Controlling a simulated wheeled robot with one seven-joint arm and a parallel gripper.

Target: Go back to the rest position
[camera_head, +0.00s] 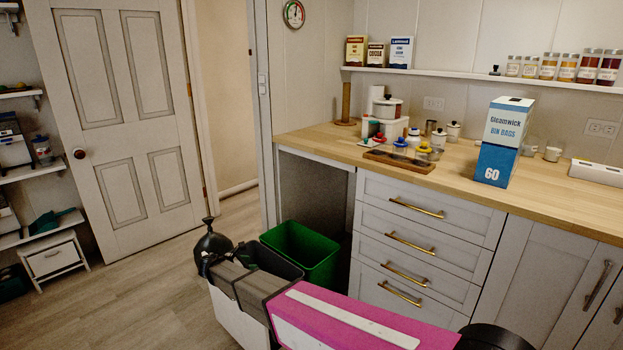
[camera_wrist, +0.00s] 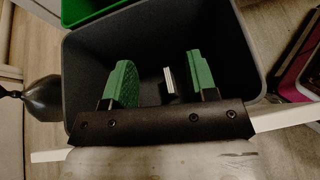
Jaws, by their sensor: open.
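My gripper (camera_wrist: 160,68) shows in the wrist view with its two green fingers spread apart. It points down over the mouth of a dark grey bin (camera_wrist: 232,50). A small black and white item (camera_wrist: 169,84) shows between the fingers, lower in the bin; I cannot tell what it is. No finger visibly touches it. In the head view my magenta arm reaches out low at the bottom centre, and the dark bin (camera_head: 268,260) shows behind its end.
A green bin (camera_head: 303,248) stands beside the dark bin, under the counter. Drawers (camera_head: 420,240) are close on the right. A bin bags box (camera_head: 502,142) stands on the wooden counter (camera_head: 455,180). The floor (camera_head: 130,300) at left is clear.

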